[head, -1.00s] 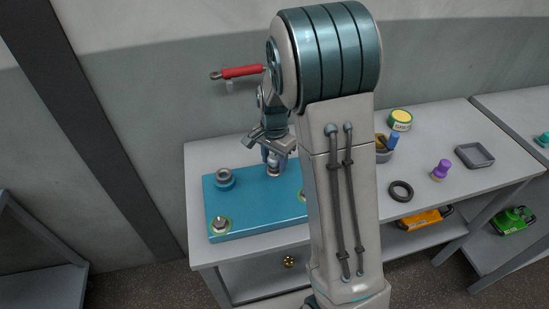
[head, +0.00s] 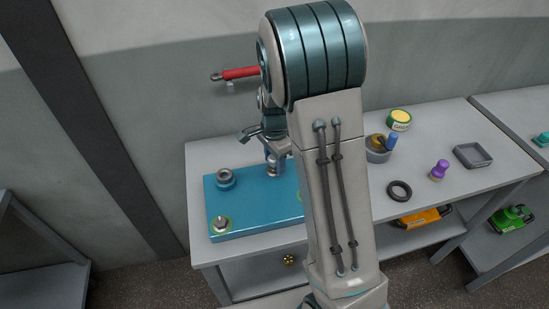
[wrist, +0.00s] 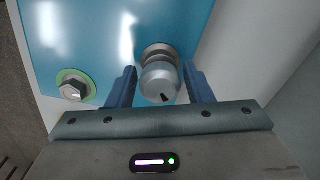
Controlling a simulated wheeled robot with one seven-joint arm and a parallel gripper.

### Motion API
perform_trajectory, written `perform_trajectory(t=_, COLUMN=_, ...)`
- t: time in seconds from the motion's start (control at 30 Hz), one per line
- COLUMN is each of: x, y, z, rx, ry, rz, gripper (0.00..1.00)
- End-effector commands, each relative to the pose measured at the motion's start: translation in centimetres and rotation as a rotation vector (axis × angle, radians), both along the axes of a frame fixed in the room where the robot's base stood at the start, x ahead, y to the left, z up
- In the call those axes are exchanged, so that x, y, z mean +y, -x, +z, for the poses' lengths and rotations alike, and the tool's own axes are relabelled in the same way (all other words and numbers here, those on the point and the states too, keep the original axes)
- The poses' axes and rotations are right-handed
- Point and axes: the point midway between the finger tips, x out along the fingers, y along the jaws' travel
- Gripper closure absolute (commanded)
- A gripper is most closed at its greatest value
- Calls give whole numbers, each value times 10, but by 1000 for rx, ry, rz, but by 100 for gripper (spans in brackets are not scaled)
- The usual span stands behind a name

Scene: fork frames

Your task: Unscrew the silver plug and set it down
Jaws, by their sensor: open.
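The silver plug (wrist: 160,80) is a round metal piece with a small dark mark on its face. It sits on a metal collar on the blue block (wrist: 90,40). My gripper (wrist: 160,69) is open, with one blue finger on each side of the plug and small gaps visible beside it. In the head view, my gripper (head: 272,156) is over the plug (head: 273,170) near the back of the blue block (head: 245,205), and my arm hides the block's right end.
To the right on the table (head: 430,200) are a black ring (head: 399,191), a purple-topped piece (head: 440,169), an empty grey tray (head: 473,155) and a filled bowl (head: 379,153).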

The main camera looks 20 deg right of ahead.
Motion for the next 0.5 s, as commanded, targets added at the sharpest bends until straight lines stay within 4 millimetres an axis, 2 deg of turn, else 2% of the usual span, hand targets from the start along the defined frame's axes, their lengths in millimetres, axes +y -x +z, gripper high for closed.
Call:
perform_trajectory(t=0.07, x=0, y=0, z=0, rx=0, ry=0, rz=1, gripper=54)
perform_trajectory(t=0.17, x=0, y=0, z=0, rx=-1, ry=0, rz=2, gripper=76)
perform_trajectory(t=0.2, x=0, y=0, z=0, rx=-1, ry=0, rz=2, gripper=78)
perform_trajectory(t=0.37, x=0, y=0, z=-1, rx=-1, ry=0, rz=18, gripper=78)
perform_trajectory(t=0.5, x=0, y=0, z=-1, rx=-2, ry=-1, rz=118, gripper=78)
